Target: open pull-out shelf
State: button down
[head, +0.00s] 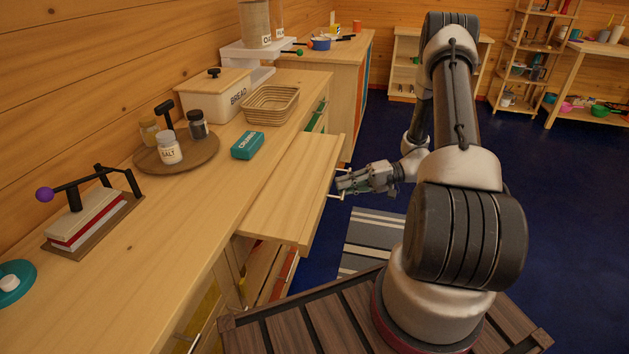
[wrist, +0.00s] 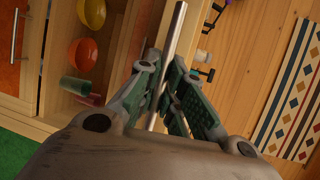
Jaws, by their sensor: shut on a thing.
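The pull-out shelf (head: 290,192) is a pale wooden board at the counter's front. In the head view it sticks out well beyond the counter edge. Its bar handle (wrist: 176,42) is a grey metal rod that runs between my fingers in the wrist view. My gripper (head: 345,184) is at the shelf's outer edge, in front of the handle. In the wrist view my gripper (wrist: 168,92) has its green-padded fingers on both sides of the rod, shut on it. The fingers hide part of the handle.
A teal box (head: 247,146), a wicker basket (head: 271,105) and a round tray (head: 178,160) with jars stand on the counter. A striped rug (head: 372,238) lies below the shelf. Orange bowls (wrist: 83,53) and a green cup (wrist: 76,86) show beside my gripper. Blue floor is clear to the right.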

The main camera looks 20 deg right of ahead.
jog(key=s+d, duration=0.7)
jog(key=d, duration=0.3)
jog(key=shift+s, duration=0.15)
jog(key=c, duration=1.8)
grip_release()
jog(key=v, duration=1.2)
